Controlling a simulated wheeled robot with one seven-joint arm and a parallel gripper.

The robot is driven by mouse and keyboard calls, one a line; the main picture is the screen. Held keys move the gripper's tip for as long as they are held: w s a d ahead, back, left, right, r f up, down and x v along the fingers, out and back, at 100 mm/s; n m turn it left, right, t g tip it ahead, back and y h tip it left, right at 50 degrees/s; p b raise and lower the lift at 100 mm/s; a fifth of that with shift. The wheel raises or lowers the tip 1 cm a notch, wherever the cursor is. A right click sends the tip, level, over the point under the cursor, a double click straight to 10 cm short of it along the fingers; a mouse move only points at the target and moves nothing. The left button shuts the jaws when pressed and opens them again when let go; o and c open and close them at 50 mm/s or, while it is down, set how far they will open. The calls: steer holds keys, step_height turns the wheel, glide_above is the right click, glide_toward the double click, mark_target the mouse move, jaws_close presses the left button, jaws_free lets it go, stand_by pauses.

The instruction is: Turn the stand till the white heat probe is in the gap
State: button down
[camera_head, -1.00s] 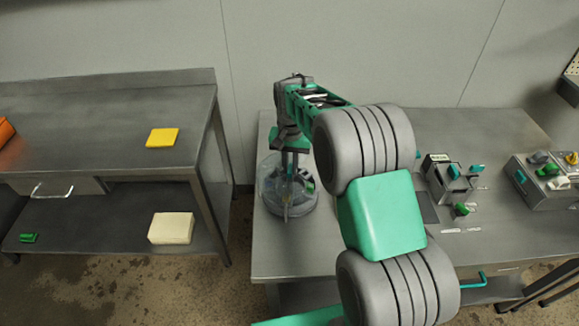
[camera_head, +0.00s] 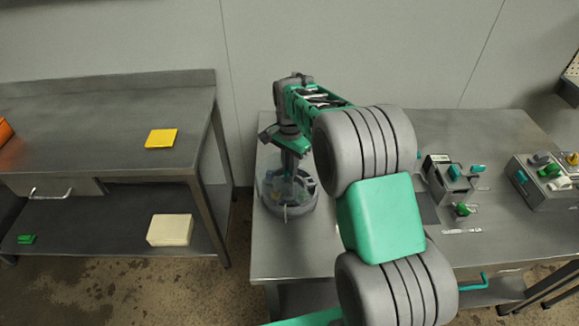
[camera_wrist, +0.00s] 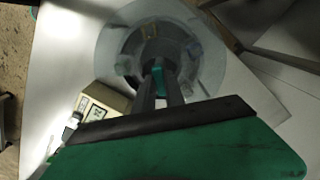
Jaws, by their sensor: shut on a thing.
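The round stand (camera_head: 289,206) sits on the left part of the steel table, with a clear, see-through guard around it. In the wrist view its pale round rim (camera_wrist: 210,65) surrounds the fingers. My gripper (camera_head: 288,172) points down into the stand from above. Its fingers, also in the wrist view (camera_wrist: 160,75), are shut on a part at the stand's middle, where a bit of teal shows between them. I cannot make out the white heat probe or the gap; the gripper and guard hide much of the inside.
A box with teal and green knobs (camera_head: 455,182) and a second knob box (camera_head: 545,182) stand on the right of the table. A separate bench (camera_head: 80,120) at left holds a yellow block (camera_head: 161,138). A cream block (camera_head: 170,229) lies on its lower shelf.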

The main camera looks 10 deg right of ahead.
steer(key=shift+w+r+m+b, duration=0.1)
steer(key=shift+m+b, duration=0.2)
steer(key=shift+m, duration=6.4)
steer(key=shift+m+b, duration=0.35)
steer(key=shift+m, duration=1.05)
